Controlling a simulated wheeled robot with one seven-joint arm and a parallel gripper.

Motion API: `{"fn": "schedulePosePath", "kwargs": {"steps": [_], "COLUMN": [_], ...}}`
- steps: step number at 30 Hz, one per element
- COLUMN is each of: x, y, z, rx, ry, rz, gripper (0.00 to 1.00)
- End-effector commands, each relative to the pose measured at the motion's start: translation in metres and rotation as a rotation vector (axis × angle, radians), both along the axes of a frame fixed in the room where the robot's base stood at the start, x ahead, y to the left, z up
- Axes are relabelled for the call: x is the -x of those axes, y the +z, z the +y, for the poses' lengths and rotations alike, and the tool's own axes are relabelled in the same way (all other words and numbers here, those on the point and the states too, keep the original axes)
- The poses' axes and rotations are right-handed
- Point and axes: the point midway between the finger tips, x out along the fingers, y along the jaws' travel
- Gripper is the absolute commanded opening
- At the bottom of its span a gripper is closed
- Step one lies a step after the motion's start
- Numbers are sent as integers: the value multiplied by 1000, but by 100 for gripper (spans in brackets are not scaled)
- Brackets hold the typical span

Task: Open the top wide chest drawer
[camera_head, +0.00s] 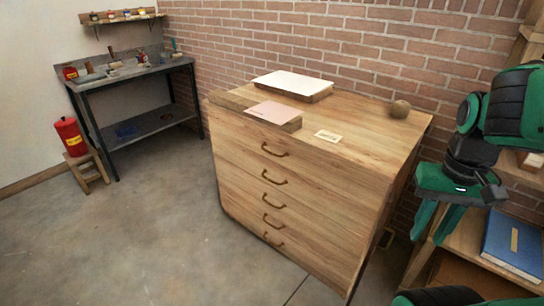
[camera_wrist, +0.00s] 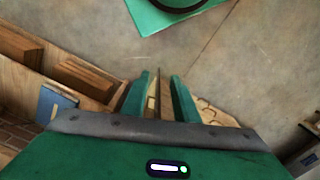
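The wide wooden chest (camera_head: 352,215) stands against the brick wall in the head view. Its top drawer (camera_head: 235,132) looks shut and has a bronze-coloured curved handle (camera_head: 274,150) in the middle of its front. More drawers with similar handles lie below it, also looking shut. My gripper (camera_head: 434,222) is to the right of the chest, well apart from the handle, with its fingers pointing down. In the wrist view, my gripper (camera_wrist: 160,90) has a gap between its fingers and holds nothing.
A wooden shelf with a blue book (camera_head: 515,246) stands right. A workbench (camera_head: 140,76) stands back left. Floor before the chest is clear.

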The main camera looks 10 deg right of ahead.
Motion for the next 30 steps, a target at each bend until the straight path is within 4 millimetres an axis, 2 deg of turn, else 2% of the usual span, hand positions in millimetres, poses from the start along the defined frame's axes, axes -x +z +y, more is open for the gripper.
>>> {"fn": "schedulePosePath", "kwargs": {"steps": [2,5,8,15,21,30], "x": [-8,-33,-67,-162,-235,-329], "y": [0,-4,-10,-36,-64,-109], "z": [-3,-2,-10,-18,-14,3], "rx": [13,44,95,246,386,628], "ry": [8,30,66,176,272,422], "rz": [-5,-4,-9,-28,-45,-67], "gripper": [27,27,27,27,27,27]}}
